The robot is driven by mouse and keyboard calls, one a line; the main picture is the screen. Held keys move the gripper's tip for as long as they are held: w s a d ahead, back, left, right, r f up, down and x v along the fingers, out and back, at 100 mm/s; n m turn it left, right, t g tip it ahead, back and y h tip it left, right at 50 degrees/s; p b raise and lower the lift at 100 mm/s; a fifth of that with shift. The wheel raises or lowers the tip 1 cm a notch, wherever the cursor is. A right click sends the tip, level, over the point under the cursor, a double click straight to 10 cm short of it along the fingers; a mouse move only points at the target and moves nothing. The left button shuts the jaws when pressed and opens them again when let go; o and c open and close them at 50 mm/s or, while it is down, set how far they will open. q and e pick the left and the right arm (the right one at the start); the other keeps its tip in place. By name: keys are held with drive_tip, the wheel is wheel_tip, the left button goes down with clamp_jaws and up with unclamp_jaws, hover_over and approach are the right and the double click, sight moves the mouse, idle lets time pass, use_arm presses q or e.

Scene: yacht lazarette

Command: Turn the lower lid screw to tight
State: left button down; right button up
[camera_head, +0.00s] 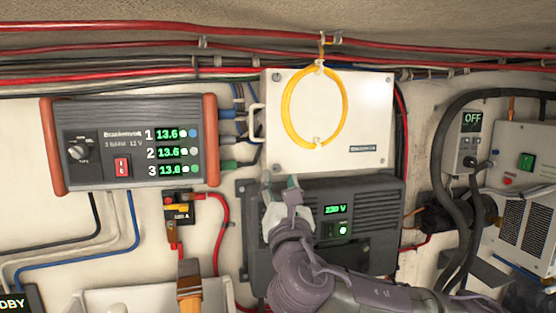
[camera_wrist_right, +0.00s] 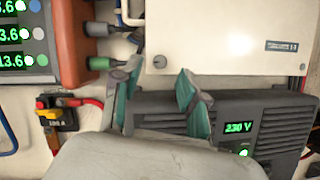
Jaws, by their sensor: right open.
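The white box lid (camera_head: 365,110) is on the wall in the middle of the head view, its upper screw (camera_head: 277,77) at the top left corner. The lower lid screw (camera_wrist_right: 159,61) is a small round grey head at the lid's lower left in the wrist view; its slot direction is too small to tell. My right gripper (camera_head: 280,186) is open and empty just below that corner. In the wrist view its green-padded fingers (camera_wrist_right: 158,93) stand apart below the screw, not touching it. My left gripper is not in view.
A yellow cable loop (camera_head: 288,110) hangs in front of the lid. A dark inverter (camera_head: 372,210) reading 230 V sits right below, behind my right gripper. The charger (camera_head: 100,170) and cable plugs (camera_wrist_right: 98,63) are on the left. Thick black hoses (camera_head: 438,165) hang right.

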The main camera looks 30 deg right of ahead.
sight(276, 168)
drive_tip(key=shift+p+x, duration=0.4)
drive_tip(key=shift+x, duration=0.75)
drive_tip(key=shift+w+d+r, duration=0.15)
drive_tip(key=shift+w, duration=0.15)
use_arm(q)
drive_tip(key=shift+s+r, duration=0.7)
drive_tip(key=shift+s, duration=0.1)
use_arm(e)
drive_tip(key=shift+c, duration=0.2)
clamp_jaws()
